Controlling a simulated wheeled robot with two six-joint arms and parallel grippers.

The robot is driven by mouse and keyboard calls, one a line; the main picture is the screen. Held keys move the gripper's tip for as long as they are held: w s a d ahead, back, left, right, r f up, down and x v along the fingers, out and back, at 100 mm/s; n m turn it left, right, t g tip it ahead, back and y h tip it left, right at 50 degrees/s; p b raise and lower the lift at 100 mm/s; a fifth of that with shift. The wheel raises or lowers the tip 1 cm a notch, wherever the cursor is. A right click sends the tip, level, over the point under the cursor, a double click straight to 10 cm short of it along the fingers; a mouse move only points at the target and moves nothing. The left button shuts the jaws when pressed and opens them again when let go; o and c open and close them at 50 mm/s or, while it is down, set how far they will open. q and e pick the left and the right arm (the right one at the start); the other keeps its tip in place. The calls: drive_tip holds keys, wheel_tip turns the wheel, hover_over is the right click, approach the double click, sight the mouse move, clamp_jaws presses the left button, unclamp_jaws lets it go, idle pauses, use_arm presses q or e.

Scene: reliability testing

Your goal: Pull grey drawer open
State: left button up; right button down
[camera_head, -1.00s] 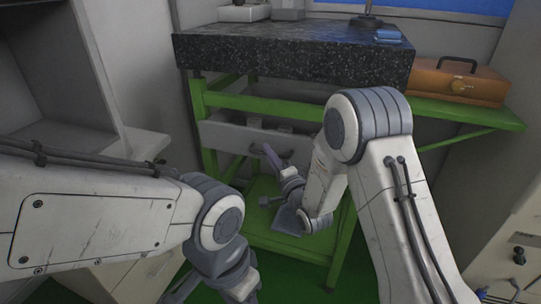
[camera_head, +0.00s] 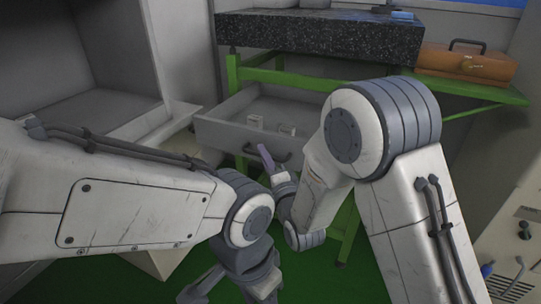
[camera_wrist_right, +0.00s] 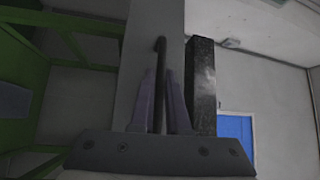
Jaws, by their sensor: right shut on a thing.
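The grey drawer (camera_head: 222,134) sticks out from the green-framed bench under the dark stone slab, and its inside shows in the head view. My right gripper (camera_head: 266,158) is at the handle, partly hidden by my own arm. In the right wrist view, its two fingers (camera_wrist_right: 162,103) are shut around the dark handle bar (camera_wrist_right: 159,85), with the grey drawer front behind. My left gripper (camera_head: 232,291) hangs low at the bottom of the head view; its fingertips are not clear.
The black speckled stone slab (camera_head: 320,40) lies on the green bench frame (camera_head: 232,75). An orange-brown case (camera_head: 468,64) stands at the right on the bench. A grey open cabinet (camera_head: 105,60) is on the left. Green floor (camera_head: 110,283) shows below.

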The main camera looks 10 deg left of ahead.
use_arm(q)
drive_tip(key=shift+s, duration=0.15)
use_arm(e)
drive_tip(key=shift+s+d+f, duration=0.1)
drive_tip(key=shift+s, duration=0.15)
drive_tip(key=c, duration=0.9)
unclamp_jaws()
use_arm(q)
drive_tip(key=shift+f, duration=0.1)
